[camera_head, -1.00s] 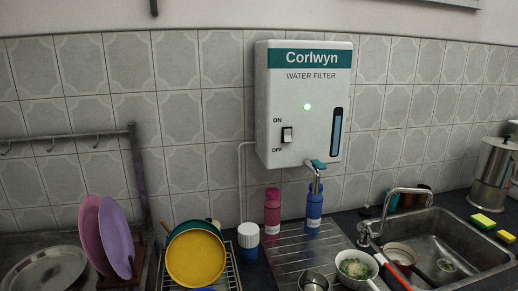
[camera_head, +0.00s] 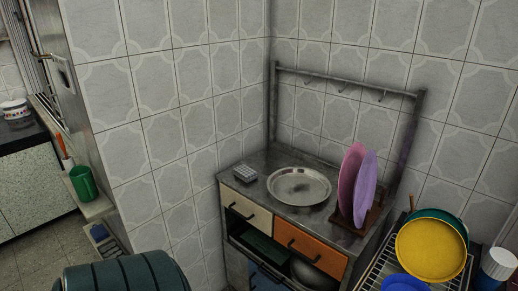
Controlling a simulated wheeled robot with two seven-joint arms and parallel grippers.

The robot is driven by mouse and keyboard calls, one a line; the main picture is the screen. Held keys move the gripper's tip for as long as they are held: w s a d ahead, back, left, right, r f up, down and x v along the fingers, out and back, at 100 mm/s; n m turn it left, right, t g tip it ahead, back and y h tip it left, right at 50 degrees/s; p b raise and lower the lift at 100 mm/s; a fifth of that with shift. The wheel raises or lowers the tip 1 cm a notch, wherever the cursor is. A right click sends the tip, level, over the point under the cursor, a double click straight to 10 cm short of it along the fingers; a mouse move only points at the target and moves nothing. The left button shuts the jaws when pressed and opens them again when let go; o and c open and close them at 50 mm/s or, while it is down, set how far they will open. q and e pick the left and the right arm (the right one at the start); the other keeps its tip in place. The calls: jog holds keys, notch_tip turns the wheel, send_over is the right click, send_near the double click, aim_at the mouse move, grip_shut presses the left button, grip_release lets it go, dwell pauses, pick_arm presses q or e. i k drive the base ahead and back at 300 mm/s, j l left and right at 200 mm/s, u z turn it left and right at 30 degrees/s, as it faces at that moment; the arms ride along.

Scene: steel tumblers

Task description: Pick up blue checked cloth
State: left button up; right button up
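I cannot make out a blue checked cloth for certain. A small pale grey item with a grid-like pattern (camera_head: 245,173) lies at the left end of the steel counter; it is too small to tell what it is. A small bluish item (camera_head: 103,237) sits low at the left by the wall, also unclear. Neither of my grippers is in view.
The steel counter (camera_head: 262,160) holds a round steel plate (camera_head: 300,186) and upright pink (camera_head: 349,180) and purple (camera_head: 366,185) plates. A yellow pan (camera_head: 430,250) is at right. A green mug (camera_head: 83,182) stands on a left ledge. A dark teal ribbed object (camera_head: 125,275) fills the lower left.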

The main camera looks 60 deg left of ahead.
aim_at(245, 174)
jog(key=u, duration=1.85)
